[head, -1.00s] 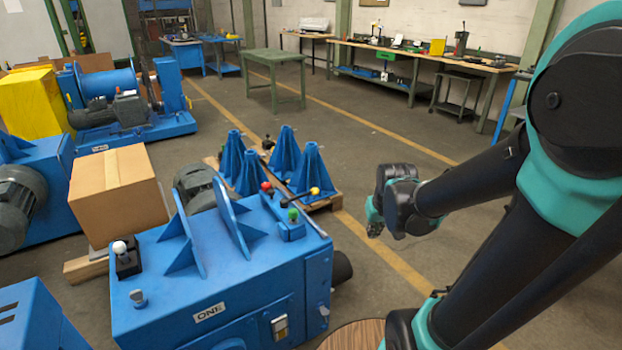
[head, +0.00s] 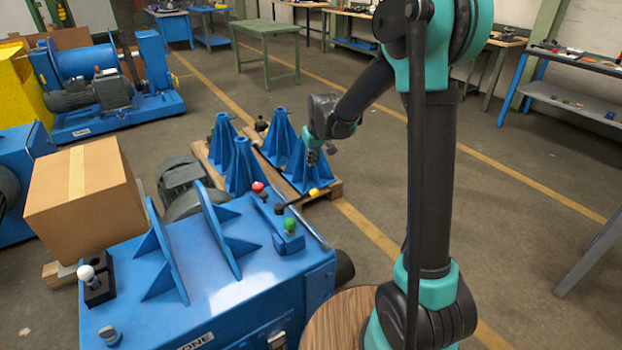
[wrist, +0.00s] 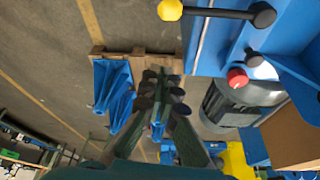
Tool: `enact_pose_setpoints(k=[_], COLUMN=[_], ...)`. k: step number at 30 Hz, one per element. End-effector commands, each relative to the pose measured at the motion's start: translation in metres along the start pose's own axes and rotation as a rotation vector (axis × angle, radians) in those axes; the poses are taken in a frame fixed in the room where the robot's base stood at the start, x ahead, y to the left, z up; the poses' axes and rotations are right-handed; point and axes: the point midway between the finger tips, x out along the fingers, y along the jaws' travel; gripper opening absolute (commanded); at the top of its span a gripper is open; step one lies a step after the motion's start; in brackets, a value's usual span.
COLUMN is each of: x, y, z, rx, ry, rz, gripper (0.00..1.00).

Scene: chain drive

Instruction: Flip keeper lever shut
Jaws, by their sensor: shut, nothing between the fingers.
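Several ball-knob levers stand on the blue machine (head: 215,260); I cannot tell which is the keeper lever. A yellow knob (head: 314,192) sits on a black bar lying out to the right; this lever also shows at the top of the wrist view (wrist: 220,12). A red knob (head: 258,187) stands behind it to the left, and a green knob (head: 290,224) stands in front of it. A white knob (head: 86,272) stands at the left end. My gripper (head: 312,158) is shut and empty, above and beyond the yellow knob, apart from it. The wrist view shows its fingers (wrist: 160,95) together.
Blue pyramid stands (head: 302,172) on a wooden pallet (head: 332,188) lie behind the machine, beneath my gripper. Two upright blue plates (head: 165,250) rise from the machine top. A cardboard box (head: 88,195) stands at left. Floor to the right is largely clear.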

Motion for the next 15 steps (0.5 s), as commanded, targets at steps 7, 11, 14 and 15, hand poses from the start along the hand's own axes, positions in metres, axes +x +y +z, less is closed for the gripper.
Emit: enact_pose_setpoints(k=[7,11,14,15], x=[0.0009,0.0015,0.0058,0.0090], y=[-0.0009,-0.0009,-0.0008,-0.0008], z=[-0.0013,-0.0012,-0.0015,-0.0014], rx=[-0.002,-0.002,-0.002,-0.002], ry=[0.000,0.000,0.000,0.000], rz=[-0.001,-0.001,-0.001,-0.001], gripper=[0.00,0.00,0.00,0.00])
